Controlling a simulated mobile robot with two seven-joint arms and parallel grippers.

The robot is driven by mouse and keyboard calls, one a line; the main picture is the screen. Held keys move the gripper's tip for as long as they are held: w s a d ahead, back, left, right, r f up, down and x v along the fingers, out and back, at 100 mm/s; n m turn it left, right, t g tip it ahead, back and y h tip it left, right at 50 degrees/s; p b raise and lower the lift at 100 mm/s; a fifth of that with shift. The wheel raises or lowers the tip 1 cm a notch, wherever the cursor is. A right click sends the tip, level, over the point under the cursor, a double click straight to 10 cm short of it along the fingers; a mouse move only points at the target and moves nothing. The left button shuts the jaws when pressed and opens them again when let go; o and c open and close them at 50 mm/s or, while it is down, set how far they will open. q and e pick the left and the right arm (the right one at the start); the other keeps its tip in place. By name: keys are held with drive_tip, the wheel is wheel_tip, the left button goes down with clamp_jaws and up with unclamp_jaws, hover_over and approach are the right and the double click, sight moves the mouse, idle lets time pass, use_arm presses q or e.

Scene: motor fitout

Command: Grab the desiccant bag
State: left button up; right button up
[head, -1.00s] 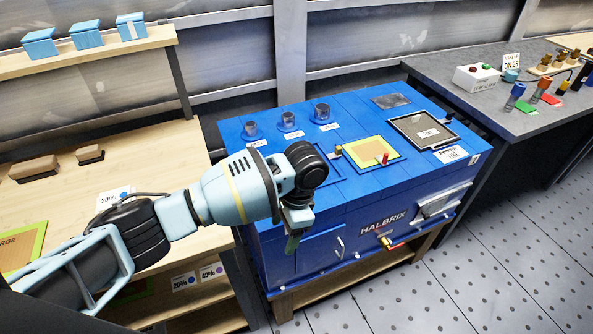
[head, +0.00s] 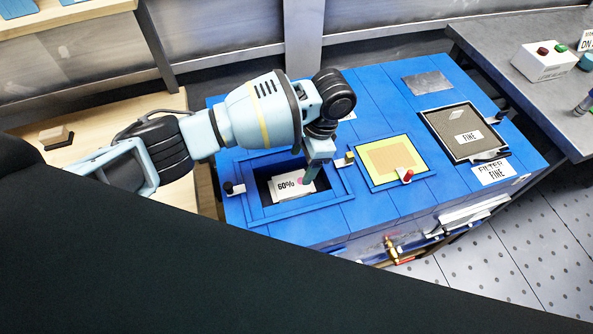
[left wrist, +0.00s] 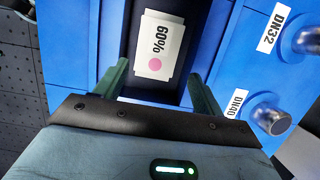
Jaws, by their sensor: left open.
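The desiccant bag (head: 292,188) is a white packet marked "60%" with a pink dot. It lies in a dark open recess at the left of the blue machine's top. My left gripper (head: 310,176) points down over the bag's right end and hides part of it. In the left wrist view the bag (left wrist: 160,44) shows beyond and between the two open green fingers, with nothing held. I cannot tell whether the fingertips touch it. My right gripper is not in view.
The blue frame (head: 302,218) of the recess surrounds the bag. To its right are a yellow-edged panel (head: 364,160) with a red knob and a filter tray (head: 440,125) marked "FINE".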

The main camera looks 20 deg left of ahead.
sight(292, 183)
use_arm(q)
drive_tip(key=shift+s+f, duration=0.15)
drive_tip(key=shift+s, duration=0.05)
drive_tip(key=shift+x, duration=0.85)
drive_tip(key=shift+s+a+f, duration=0.1)
drive_tip(key=shift+f, duration=0.35)
drive_tip(key=x, duration=0.4)
drive_tip(key=shift+s+a+f, duration=0.15)
drive_tip(key=shift+a+f, duration=0.05)
drive_tip(key=shift+f, duration=0.1)
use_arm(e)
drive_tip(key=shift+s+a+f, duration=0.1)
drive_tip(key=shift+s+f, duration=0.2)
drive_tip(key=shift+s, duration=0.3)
use_arm(q)
drive_tip(key=shift+f, duration=0.15)
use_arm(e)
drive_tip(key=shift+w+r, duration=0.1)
use_arm(q)
drive_tip(key=c, duration=0.7)
